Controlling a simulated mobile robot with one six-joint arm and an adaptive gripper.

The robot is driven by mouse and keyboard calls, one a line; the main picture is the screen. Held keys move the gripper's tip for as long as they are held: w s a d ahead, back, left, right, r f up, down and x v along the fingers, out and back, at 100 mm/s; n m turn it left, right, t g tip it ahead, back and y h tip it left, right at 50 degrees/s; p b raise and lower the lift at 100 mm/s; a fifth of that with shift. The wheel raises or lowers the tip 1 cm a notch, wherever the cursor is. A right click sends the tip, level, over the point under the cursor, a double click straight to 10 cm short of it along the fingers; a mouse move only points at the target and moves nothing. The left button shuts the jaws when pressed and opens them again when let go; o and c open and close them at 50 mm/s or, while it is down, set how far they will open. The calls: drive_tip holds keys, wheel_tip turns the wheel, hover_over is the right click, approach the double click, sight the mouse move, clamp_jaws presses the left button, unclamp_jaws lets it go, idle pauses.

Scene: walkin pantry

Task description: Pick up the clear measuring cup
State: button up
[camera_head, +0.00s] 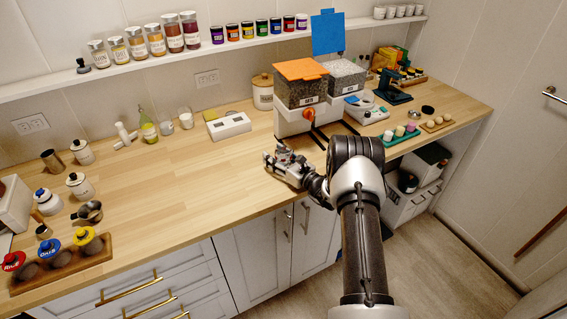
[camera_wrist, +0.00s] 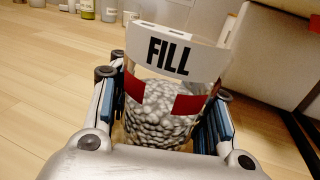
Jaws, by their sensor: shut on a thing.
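The clear measuring cup (camera_wrist: 160,118) is in the wrist view, between the fingers of my gripper (camera_wrist: 165,110). It has a white band with the word FILL, red marks on its side and grey speckled pellets inside. The blue-padded fingers are shut on its left and right sides. In the head view my gripper (camera_head: 284,162) is low over the front part of the wooden counter (camera_head: 190,185), in front of the dispenser. The cup is mostly hidden there by the gripper. I cannot tell whether the cup touches the counter.
A dispenser with an orange lid (camera_head: 300,69) stands just behind the gripper, with a second, blue-lidded bin (camera_head: 327,33) beside it. A white scale-like box (camera_head: 228,126) is to the left. A tray of coloured-lid jars (camera_head: 62,262) sits at far left. The counter's middle left is clear.

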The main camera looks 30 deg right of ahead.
drive_tip(key=c, duration=0.4)
drive_tip(key=shift+c, duration=0.3)
